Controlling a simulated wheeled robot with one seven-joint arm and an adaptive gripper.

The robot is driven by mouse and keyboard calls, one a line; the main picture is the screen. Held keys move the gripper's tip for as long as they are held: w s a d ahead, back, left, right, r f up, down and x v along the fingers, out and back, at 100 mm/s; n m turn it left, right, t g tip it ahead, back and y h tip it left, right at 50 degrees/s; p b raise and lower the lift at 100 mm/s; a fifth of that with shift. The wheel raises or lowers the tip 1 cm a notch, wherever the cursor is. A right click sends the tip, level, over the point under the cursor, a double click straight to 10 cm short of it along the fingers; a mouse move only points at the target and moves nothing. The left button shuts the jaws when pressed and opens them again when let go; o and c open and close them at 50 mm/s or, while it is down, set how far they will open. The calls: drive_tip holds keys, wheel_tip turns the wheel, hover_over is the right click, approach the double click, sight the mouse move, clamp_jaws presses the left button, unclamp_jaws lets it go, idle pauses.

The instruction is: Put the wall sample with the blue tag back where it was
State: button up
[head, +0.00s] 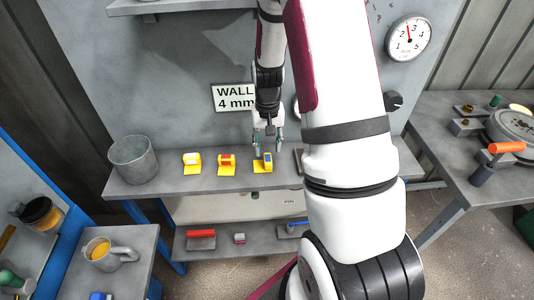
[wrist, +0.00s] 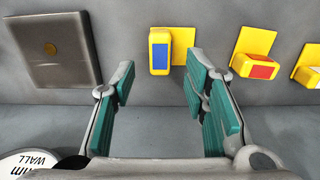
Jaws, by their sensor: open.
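The wall sample with the blue tag (head: 267,157) is a small yellow block on the grey bench. It sits at a yellow base piece (head: 261,169), and in the wrist view the block (wrist: 160,55) overlaps that piece's left part. My gripper (head: 267,147) is open and points down just above and behind this block. In the wrist view my gripper (wrist: 161,78) has its teal fingers apart, with the block between and beyond their tips. I cannot tell whether either finger touches it. Nothing is held.
Yellow samples with a red tag (head: 226,159) and a white tag (head: 192,159) stand to the left on the bench (head: 145,188). A metal bucket (head: 134,160) stands at its left end. A dark square plate (wrist: 50,50) lies beside the blue-tagged sample. A "WALL 4 mm" sign (head: 233,97) is behind.

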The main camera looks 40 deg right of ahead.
drive_tip(key=shift+r, duration=0.8)
drive_tip(key=s+a+r+n+t, duration=0.1)
drive_tip(key=s+a+r+n, duration=0.1)
drive_tip(key=a+r, duration=0.5)
drive_tip(key=s+a+r+n+t, duration=0.15)
drive_tip(key=a+r, duration=0.25)
drive_tip(key=r, duration=0.7)
drive_tip(key=s+a+r+n+t, duration=0.1)
drive_tip(key=s+a+r, duration=0.3)
drive_tip(key=s, duration=0.3)
drive_tip(key=s+a+r+n+t, duration=0.2)
drive_tip(key=s+a+r, duration=0.2)
drive_tip(key=s+r, duration=0.2)
drive_tip(key=shift+s+a, duration=0.25)
drive_tip(key=shift+s, duration=0.55)
